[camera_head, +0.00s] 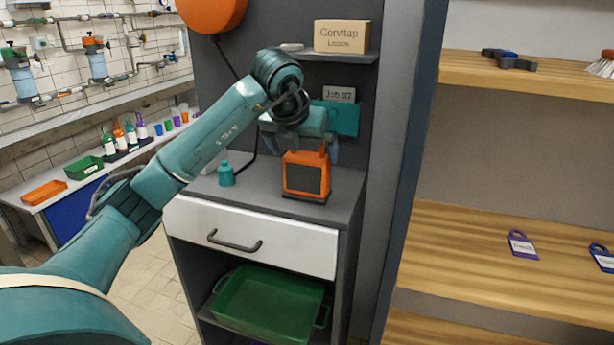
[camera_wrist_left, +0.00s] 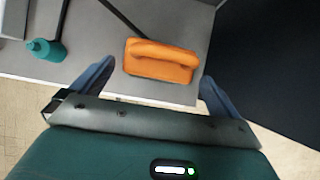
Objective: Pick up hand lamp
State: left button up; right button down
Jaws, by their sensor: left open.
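The hand lamp (camera_head: 306,176) is an orange box with a dark front face and a handle on top. It stands upright on the grey top of a cabinet, near its right side. My left gripper (camera_head: 305,147) is above the lamp in the head view, its fingers pointing down. In the left wrist view the lamp (camera_wrist_left: 160,61) shows from above, its handle lying between and beyond the two open fingers (camera_wrist_left: 155,85). The fingers look apart from the lamp. My right gripper is in neither view.
A teal bottle (camera_head: 226,174) stands left of the lamp on the cabinet top (camera_head: 258,187). Below are a white drawer (camera_head: 270,238) and a green crate (camera_head: 232,323). A shelf with a cardboard box (camera_head: 342,37) is above. Wooden shelves (camera_head: 470,228) stand at the right.

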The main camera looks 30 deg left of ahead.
aim_at(306, 156)
pick_arm(q)
jog(key=x, duration=0.5)
jog(key=shift+w+r, duration=0.1)
jog(key=shift+r, duration=0.05)
jog(key=c, duration=1)
jog(key=shift+r, duration=0.1)
jog(key=shift+c, duration=0.4)
